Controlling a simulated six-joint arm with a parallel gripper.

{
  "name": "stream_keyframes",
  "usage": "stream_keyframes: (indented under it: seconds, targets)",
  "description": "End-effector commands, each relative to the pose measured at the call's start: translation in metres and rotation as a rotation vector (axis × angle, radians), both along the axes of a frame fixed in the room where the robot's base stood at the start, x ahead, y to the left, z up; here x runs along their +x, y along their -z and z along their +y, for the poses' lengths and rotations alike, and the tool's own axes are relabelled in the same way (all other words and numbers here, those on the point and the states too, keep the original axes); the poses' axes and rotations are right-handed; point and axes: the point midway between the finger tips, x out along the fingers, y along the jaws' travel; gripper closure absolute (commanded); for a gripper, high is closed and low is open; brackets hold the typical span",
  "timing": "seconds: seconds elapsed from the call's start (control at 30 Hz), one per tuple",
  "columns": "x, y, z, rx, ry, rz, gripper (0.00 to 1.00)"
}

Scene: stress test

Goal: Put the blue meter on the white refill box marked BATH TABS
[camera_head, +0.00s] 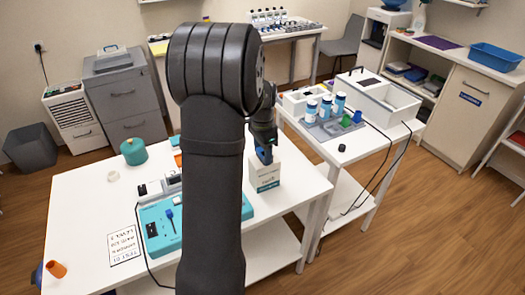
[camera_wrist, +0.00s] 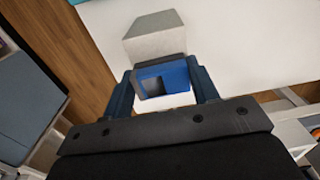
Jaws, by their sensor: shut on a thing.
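The blue meter (camera_wrist: 176,77), with a dark screen, sits between the two fingers of my gripper (camera_wrist: 162,84) in the wrist view. In the head view my gripper (camera_head: 263,146) is shut on the meter (camera_head: 265,155) over the top of the white refill box (camera_head: 264,178). The box stands upright on the white table, with teal print low on its front. It also shows right behind the meter in the wrist view (camera_wrist: 153,38). I cannot tell whether the meter touches the box top.
A green round container (camera_head: 134,151) stands at the back left. A second table (camera_head: 350,150) to the right holds bottles and a white tray. Table room right of the box is clear.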

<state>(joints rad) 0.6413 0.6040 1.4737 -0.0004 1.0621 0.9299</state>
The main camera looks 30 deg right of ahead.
Motion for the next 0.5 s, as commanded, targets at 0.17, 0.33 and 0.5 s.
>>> stream_keyframes:
  seconds: [0.17, 0.33, 0.5]
  targets:
    - [-0.0001, 0.0003, 0.0, 0.0, 0.0, 0.0, 0.24]
    - [-0.0001, 0.0002, 0.0, 0.0, 0.0, 0.0, 0.24]
    - [0.0001, -0.0069, -0.0001, 0.0, 0.0, 0.0, 0.24]
